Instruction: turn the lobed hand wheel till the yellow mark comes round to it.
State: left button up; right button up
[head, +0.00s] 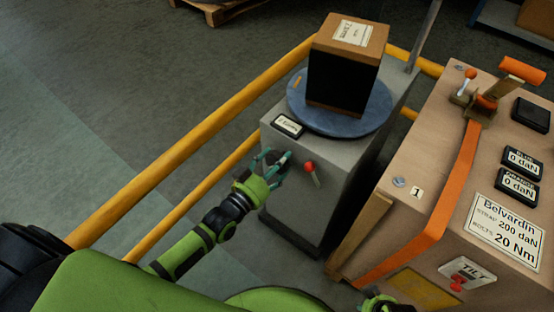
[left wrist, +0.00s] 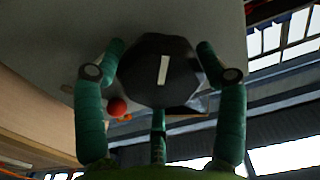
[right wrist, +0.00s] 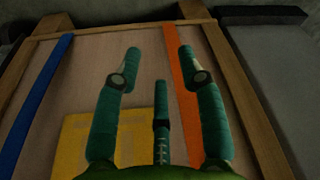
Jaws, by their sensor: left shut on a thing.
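The lobed hand wheel (left wrist: 150,88) is dark with a white bar on its face. It sits between the fingers of my left gripper (left wrist: 162,50), which is shut on it. In the head view my left gripper (head: 274,163) is at the front of the grey cabinet (head: 290,195) and mostly hides the wheel. A blue round table (head: 305,117) on the cabinet has a small yellowish mark (head: 297,83) at its left rim. A dark box (head: 345,75) with a labelled top stands on it. My right gripper (right wrist: 159,52) is open and empty, facing the crate.
A red-knobbed lever (head: 310,168) is just right of my left gripper; its knob shows in the left wrist view (left wrist: 118,106). A wooden crate (head: 450,130) with an orange strap (head: 455,190) stands at right. Yellow rails (head: 190,165) run left of the cabinet.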

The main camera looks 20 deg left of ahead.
pick_arm(q)
jog(key=shift+w+a+r, duration=0.1)
jog(key=shift+w+r, duration=0.1)
jog(key=shift+r, duration=0.25)
pick_arm(e)
jog(key=shift+r, duration=0.1)
pick_arm(q)
jog(key=m+p, duration=0.2)
jog(key=shift+w+r+m, duration=0.1)
jog(key=shift+r+m, duration=0.1)
jog(key=shift+m, duration=0.1)
jog(key=shift+c, duration=0.2)
jog(key=shift+m+p, duration=0.45)
jog(key=shift+m, duration=0.45)
jog(key=shift+f+m, duration=0.15)
jog(key=shift+m, duration=0.25)
pick_arm(e)
jog(key=f, duration=0.2)
jog(key=s+f, duration=0.1)
jog(key=f, duration=0.1)
jog(key=shift+s+d+f, duration=0.2)
jog(key=shift+f, duration=0.2)
pick_arm(q)
jog(key=o, duration=1.1)
jog(key=shift+d, duration=0.2)
jog(key=shift+f, duration=0.1)
jog(key=shift+s, duration=0.2)
